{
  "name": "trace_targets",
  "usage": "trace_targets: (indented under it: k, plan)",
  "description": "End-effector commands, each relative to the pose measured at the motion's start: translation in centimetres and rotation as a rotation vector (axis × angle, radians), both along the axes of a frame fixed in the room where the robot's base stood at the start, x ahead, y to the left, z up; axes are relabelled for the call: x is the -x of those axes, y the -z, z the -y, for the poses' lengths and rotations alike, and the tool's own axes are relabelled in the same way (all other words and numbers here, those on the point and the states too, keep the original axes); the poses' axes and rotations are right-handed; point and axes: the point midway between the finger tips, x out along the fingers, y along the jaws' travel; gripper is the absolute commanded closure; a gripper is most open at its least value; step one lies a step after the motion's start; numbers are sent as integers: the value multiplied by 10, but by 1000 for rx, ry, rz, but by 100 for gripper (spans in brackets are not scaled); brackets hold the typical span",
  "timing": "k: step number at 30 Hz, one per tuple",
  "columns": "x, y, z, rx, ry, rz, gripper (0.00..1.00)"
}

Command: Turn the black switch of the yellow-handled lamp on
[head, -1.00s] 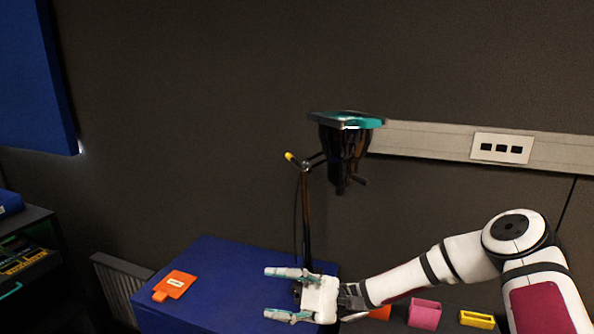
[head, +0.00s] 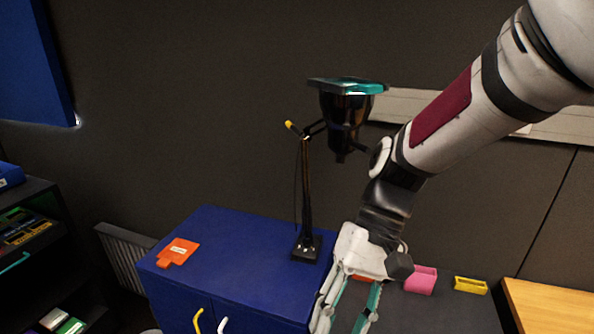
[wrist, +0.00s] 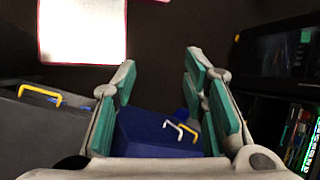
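The black lamp (head: 307,190) with a yellow handle tip (head: 290,126) stands upright on the blue cabinet (head: 235,265). Its black shade (head: 342,120) hangs to the right under a teal-edged plate (head: 345,86). Its square base (head: 306,249) is near the cabinet's right edge. I cannot clearly make out its black switch. My gripper (head: 347,305) points down by the cabinet's front right edge, below and right of the lamp base. In the wrist view my gripper (wrist: 160,88) is open and empty, and the lamp is out of sight.
An orange tagged piece (head: 178,252) lies on the cabinet's left part. A pink box (head: 421,281) and a yellow box (head: 470,285) sit to the right. A wooden surface (head: 550,306) is at far right. A dark shelf (head: 35,245) stands at left.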

Motion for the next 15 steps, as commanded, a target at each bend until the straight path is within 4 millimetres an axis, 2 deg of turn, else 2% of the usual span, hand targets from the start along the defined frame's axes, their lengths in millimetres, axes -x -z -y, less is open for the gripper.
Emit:
trace_targets:
  k: [6, 15]
  plan:
    - [3, -29, 40, 172, 40, 275, 60]
    - [15, -76, 91, 316, 125, 646, 60]
